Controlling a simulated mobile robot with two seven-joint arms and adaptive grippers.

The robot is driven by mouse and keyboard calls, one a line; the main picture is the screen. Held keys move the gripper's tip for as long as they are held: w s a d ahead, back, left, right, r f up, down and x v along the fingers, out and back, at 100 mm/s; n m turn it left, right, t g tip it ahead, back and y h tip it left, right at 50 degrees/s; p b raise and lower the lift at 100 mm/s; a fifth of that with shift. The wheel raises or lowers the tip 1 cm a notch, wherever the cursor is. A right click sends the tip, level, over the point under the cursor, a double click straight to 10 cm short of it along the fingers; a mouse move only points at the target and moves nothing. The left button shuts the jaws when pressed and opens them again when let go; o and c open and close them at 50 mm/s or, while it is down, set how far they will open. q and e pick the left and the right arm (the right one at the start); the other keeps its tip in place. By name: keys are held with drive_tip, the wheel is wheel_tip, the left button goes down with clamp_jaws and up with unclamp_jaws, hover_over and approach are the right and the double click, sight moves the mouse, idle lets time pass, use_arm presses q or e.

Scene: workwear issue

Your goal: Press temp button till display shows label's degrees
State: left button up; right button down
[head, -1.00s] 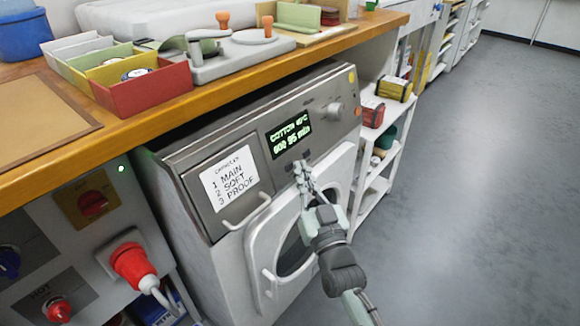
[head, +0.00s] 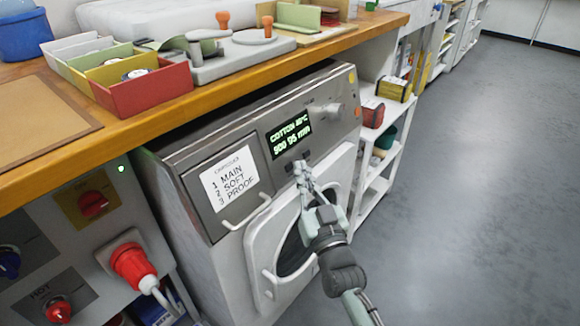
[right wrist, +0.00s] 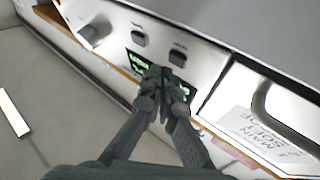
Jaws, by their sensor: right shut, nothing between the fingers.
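The washing machine (head: 325,92) stands under the wooden counter. Its dark display (head: 290,134) shows green text reading COTTON, a degree figure too blurred to read surely, and a minutes line. My right gripper (head: 299,166) is shut and empty, its tips just below the display at the panel's small buttons. In the right wrist view two dark buttons (right wrist: 138,38) (right wrist: 178,54) show beside the display (right wrist: 139,62), which my fingers (right wrist: 166,76) partly cover. Contact cannot be told. A white drawer label (head: 230,178) lists MAIN, SOFT, PROOF. No label with degrees is readable. My left gripper is not in view.
A round knob (head: 331,111) sits right of the display. The white round door (head: 300,240) is below. Red plugs and switches (head: 130,262) are at left. Trays (head: 145,97) lie on the counter. Shelves (head: 385,160) stand right; the grey floor beyond is clear.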

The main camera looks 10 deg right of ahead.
drive_tip(key=shift+w+a, duration=0.1)
drive_tip(key=shift+w+a+f, duration=0.1)
drive_tip(key=shift+w+a, duration=0.05)
drive_tip(key=shift+w, duration=0.05)
drive_tip(key=shift+w+a+f, duration=0.15)
drive_tip(key=shift+w+a, duration=0.05)
drive_tip(key=shift+w, duration=0.05)
idle(0.7)
idle(0.3)
drive_tip(key=shift+s+d+r+p, duration=0.25)
drive_tip(key=shift+s+d+p, duration=0.2)
drive_tip(key=shift+s+p, duration=0.15)
drive_tip(key=s+d+p, duration=0.1)
drive_tip(key=s+d+r+p, duration=0.1)
drive_tip(key=s+d+p, duration=0.1)
drive_tip(key=shift+s+r, duration=0.25)
drive_tip(key=shift+s, duration=0.1)
